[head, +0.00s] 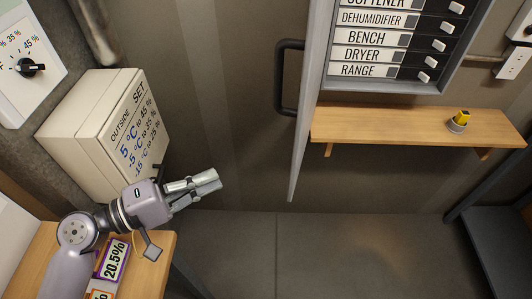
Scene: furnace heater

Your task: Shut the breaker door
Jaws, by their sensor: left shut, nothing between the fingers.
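The breaker door (305,95) stands swung out from the breaker panel (388,45), seen nearly edge-on, with a dark handle (282,78) on its left face. The panel's labelled switches are exposed to its right. My left gripper (212,181) is shut and empty, at lower left of the door and apart from it, with its fingers pointing right. My right gripper is not in view.
A wooden shelf (380,124) with a small yellow-topped object (459,121) is below the panel. A beige box (108,130) and a dial panel (28,62) are at left. A wooden surface (152,275) with number cards (113,258) lies under my left arm. The floor between is clear.

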